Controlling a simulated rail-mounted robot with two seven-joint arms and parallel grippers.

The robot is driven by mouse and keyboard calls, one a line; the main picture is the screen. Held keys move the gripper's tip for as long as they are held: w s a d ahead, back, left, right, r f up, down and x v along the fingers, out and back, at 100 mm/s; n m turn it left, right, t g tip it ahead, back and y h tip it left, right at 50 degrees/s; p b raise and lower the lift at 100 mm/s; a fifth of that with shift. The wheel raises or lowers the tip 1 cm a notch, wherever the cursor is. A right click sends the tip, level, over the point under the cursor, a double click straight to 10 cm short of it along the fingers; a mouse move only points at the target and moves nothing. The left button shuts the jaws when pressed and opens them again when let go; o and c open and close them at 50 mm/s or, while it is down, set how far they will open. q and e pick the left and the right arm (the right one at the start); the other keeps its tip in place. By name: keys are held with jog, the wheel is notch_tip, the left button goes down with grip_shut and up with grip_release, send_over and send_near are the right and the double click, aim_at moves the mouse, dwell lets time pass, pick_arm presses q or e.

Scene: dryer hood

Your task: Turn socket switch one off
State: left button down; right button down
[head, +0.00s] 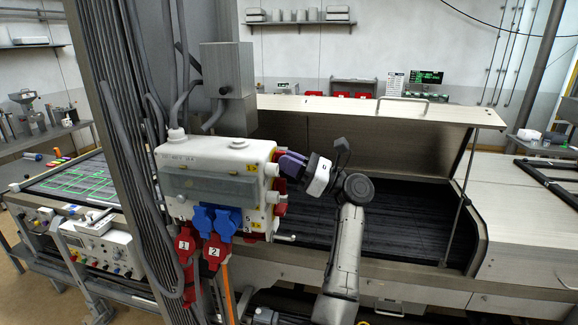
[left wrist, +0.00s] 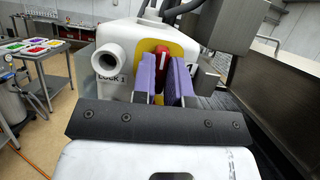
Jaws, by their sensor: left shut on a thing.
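The white socket box (head: 215,170) is fixed to the grey column, with blue and red sockets on it. My left gripper (head: 290,165), with purple fingers, is at the box's right side, where the switch is hidden in the head view. In the left wrist view, a red rotary switch knob (left wrist: 162,57) sits on a yellow plate (left wrist: 176,50) beside a partly readable label ending in 1. My left gripper (left wrist: 166,78) is shut on this knob, one finger on each side. The knob's white line looks roughly upright. My right gripper is not in view.
A white round stub (left wrist: 109,60) sticks out of the box close to the left of the fingers. Red plugs (head: 185,245) and cables hang below the box. The raised dryer hood (head: 400,112) stands behind and right of my arm. A grey box (head: 228,72) is above.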

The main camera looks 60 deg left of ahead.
pick_arm(q)
jog(key=shift+r+n+h+b, duration=0.1)
jog(key=shift+n+h+b, duration=1.35)
jog(key=shift+n, duration=2.15)
jog(key=shift+n+h+b, duration=1.35)
jog(key=shift+n+b, duration=0.15)
jog(key=shift+n, duration=2.1)
jog(key=shift+r+n+h+b, duration=0.1)
jog(key=shift+n+h+b, duration=1.35)
jog(key=shift+n, duration=2.15)
jog(key=shift+f, duration=0.1)
jog(key=c, duration=1.1)
grip_release()
jog(key=shift+c, duration=0.2)
jog(key=shift+a, duration=0.1)
